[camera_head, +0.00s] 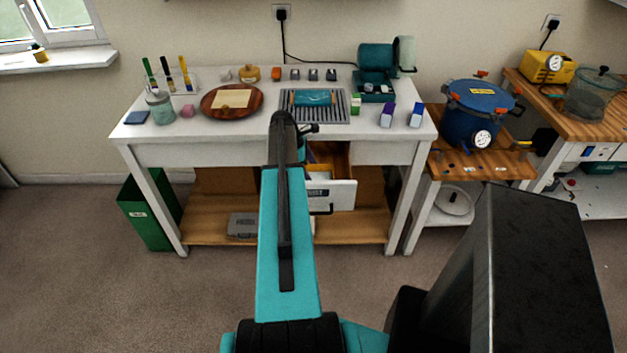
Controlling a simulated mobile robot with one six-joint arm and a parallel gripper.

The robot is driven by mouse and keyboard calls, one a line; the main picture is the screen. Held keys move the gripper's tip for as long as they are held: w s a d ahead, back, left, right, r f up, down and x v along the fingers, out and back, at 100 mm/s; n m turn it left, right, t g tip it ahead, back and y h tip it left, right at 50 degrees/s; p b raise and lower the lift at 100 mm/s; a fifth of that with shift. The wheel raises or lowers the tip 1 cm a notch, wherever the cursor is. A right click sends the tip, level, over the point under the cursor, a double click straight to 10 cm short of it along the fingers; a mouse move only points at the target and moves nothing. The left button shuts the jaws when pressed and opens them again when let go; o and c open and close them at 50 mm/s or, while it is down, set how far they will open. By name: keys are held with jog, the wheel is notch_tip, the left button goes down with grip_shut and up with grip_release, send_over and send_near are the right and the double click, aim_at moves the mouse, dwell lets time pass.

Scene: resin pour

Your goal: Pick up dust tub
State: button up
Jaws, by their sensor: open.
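No container in view is clearly labelled as the dust tub. A small round amber tub (249,73) stands at the back of the white worktable, left of a row of small blocks. A pale jar with a greyish lid (160,106) stands near the table's left end. I cannot tell whether either is the dust tub. My gripper (312,129) is mostly hidden behind my arm, near the table's front edge above the open drawer. It is open, and nothing shows held in it.
The white worktable (230,135) holds a round wooden tray (215,113), a grey slotted mat (341,117), bottles and a teal machine (376,58). An open drawer (342,195) juts out below. A green bin (143,213) stands left; a blue pressure pot (470,118) stands right.

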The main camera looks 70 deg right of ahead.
jog(key=shift+s+d+f, duration=0.1)
jog(key=shift+s+f, duration=0.15)
jog(key=shift+f, duration=0.4)
jog(key=c, duration=1)
